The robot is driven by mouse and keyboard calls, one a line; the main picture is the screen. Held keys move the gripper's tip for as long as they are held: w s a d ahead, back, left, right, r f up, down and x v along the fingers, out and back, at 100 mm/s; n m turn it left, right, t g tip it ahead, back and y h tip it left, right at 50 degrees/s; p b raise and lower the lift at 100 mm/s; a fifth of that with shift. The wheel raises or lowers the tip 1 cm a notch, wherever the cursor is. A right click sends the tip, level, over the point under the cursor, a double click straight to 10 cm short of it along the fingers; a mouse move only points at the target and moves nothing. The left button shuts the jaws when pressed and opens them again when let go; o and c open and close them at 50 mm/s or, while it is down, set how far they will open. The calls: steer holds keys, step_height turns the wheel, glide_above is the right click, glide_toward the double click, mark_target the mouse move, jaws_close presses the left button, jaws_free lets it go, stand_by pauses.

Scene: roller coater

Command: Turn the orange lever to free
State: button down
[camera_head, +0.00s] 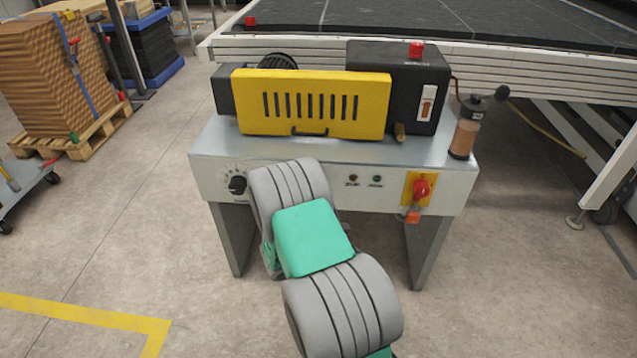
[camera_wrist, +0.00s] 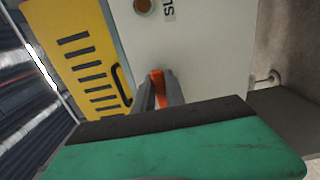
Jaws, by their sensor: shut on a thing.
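The orange lever (camera_wrist: 157,88) shows in the wrist view as a narrow orange piece on the pale front panel (camera_wrist: 190,50). My gripper (camera_wrist: 158,94) is shut on it, with one grey finger on each side. Most of the lever is hidden by the fingers, and its free mark cannot be seen. In the head view, my own arm hides both the lever and my gripper in front of the machine's front panel (camera_head: 450,195).
The yellow slotted guard (camera_head: 312,104) with its handle is just above the panel. A black dial (camera_head: 238,185) sits left of my arm. Two small buttons (camera_head: 364,180) and a red switch (camera_head: 421,189) are to the right. Open floor lies in front.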

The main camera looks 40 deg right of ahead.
steer(key=shift+r, duration=0.1)
steer(key=c, duration=1.4)
jaws_free()
steer(key=b+v, duration=0.1)
steer(key=v, duration=0.6)
steer(key=shift+s+a, duration=0.25)
steer(key=shift+s, duration=0.05)
